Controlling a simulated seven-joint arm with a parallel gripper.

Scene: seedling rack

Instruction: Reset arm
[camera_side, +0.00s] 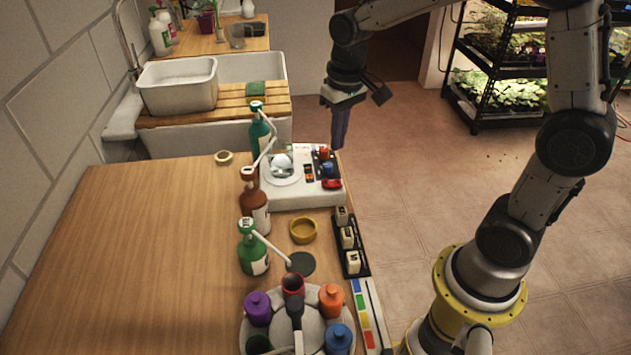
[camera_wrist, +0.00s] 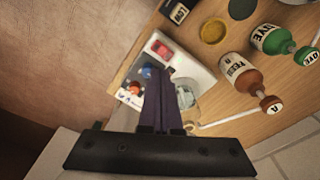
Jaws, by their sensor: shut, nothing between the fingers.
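My gripper (camera_side: 338,138) hangs in the air in the side view, fingers pointing down, at the far right edge of the wooden table, beside the white device. In the wrist view my gripper (camera_wrist: 160,75) shows its dark fingers closed together with nothing between them. They lie in front of part of the white device (camera_wrist: 190,60), hiding some of it. The white device (camera_side: 300,195) carries a round plate with a white item, coloured knobs and a red part. My arm reaches in from the right of the side view.
Green (camera_side: 253,252), brown (camera_side: 254,205) and teal (camera_side: 260,135) bottles stand on the table (camera_side: 140,250). A yellow bowl (camera_side: 303,230), a black block rack (camera_side: 356,262) and a round carousel (camera_side: 250,330) with coloured pots sit nearby. The table's left side is mostly clear.

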